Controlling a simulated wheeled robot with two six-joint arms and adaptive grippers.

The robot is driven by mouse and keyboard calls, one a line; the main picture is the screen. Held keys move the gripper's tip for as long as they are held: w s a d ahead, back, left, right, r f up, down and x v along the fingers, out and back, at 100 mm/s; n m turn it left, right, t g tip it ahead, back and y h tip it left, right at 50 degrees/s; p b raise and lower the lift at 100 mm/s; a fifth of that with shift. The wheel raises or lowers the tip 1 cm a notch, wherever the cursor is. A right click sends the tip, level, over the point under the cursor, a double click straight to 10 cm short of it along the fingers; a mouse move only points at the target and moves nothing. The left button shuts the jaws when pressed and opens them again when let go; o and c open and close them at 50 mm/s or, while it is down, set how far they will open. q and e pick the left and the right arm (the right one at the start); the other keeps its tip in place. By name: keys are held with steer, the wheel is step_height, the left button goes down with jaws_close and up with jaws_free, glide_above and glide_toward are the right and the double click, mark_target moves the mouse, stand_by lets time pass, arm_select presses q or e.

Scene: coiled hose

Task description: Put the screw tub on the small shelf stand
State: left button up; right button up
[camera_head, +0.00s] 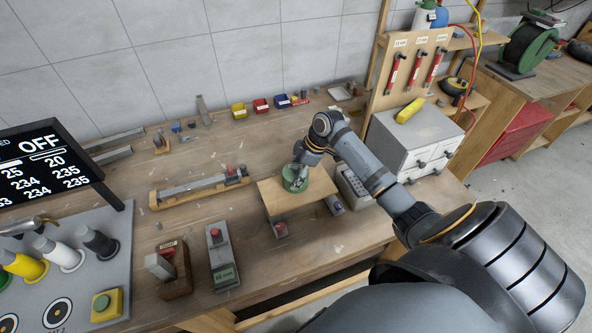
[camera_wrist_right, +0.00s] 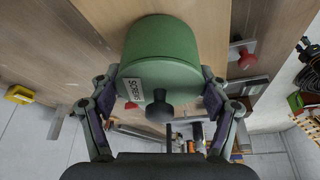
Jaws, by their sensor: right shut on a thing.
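The green screw tub (camera_head: 294,182) has a dark knob and a white label, which shows in the right wrist view (camera_wrist_right: 158,50). My right gripper (camera_head: 301,165) is shut on it, with one finger on each side of the tub in the wrist view (camera_wrist_right: 160,96). The small wooden shelf stand (camera_head: 318,186) is on the workbench, and the tub appears at its top board. The tub looks upright in the head view. I cannot tell whether its base touches the board. My left gripper is not in view.
A grey drawer cabinet (camera_head: 412,135) stands right of the shelf stand, with a grey keypad-like box (camera_head: 352,187) between them. A grey meter (camera_head: 222,257) and a wooden block holder (camera_head: 174,268) are to the left.

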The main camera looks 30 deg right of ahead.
steer(key=shift+f, duration=0.2)
steer(key=o, duration=1.6)
steer(key=shift+o, duration=0.2)
steer(key=shift+r, duration=0.2)
steer(key=b+v, duration=0.3)
steer(key=v, duration=0.9)
